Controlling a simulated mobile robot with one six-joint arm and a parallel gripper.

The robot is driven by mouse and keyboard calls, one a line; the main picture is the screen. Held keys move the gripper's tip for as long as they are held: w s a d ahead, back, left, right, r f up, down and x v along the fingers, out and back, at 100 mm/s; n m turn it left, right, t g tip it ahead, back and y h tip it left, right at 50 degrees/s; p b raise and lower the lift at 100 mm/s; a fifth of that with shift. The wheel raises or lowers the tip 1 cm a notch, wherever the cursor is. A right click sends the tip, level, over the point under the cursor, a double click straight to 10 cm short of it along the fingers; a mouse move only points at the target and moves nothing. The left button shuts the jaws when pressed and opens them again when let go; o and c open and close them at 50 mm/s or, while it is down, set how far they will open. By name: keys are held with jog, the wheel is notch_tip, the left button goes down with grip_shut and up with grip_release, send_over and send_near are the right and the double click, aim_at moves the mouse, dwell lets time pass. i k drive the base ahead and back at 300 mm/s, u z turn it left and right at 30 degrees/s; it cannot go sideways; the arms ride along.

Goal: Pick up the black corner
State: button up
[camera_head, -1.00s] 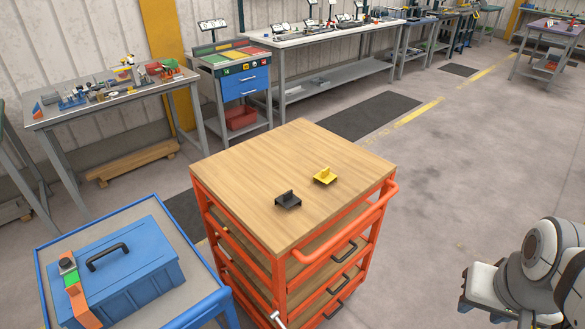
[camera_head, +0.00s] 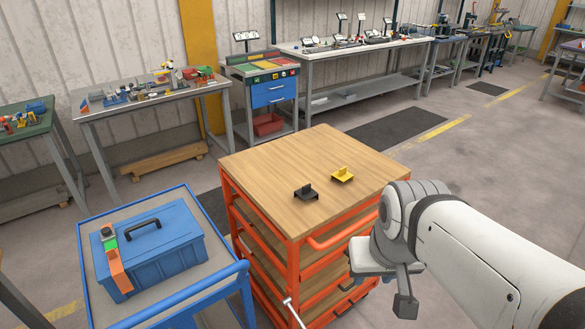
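The black corner (camera_head: 306,192) lies on the wooden top of the orange cart (camera_head: 262,165), near its front edge. A yellow corner (camera_head: 342,175) lies just right of it and a little farther back. My arm reaches in from the right. My gripper (camera_head: 405,304) shows at the arm's end, to the right of the cart's front and away from the black corner. Its fingers are too small and unclear to tell whether they are open. Nothing covers the black corner.
A blue cart (camera_head: 212,285) with a blue toolbox (camera_head: 150,250) stands at the left, close to the orange cart. The orange cart's handle (camera_head: 340,232) sticks out at its front right. Workbenches (camera_head: 160,98) line the back wall. Most of the wooden top is bare.

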aim_at(306, 193)
jog(key=z, duration=0.05)
jog(key=i, duration=1)
jog(key=u, duration=0.05)
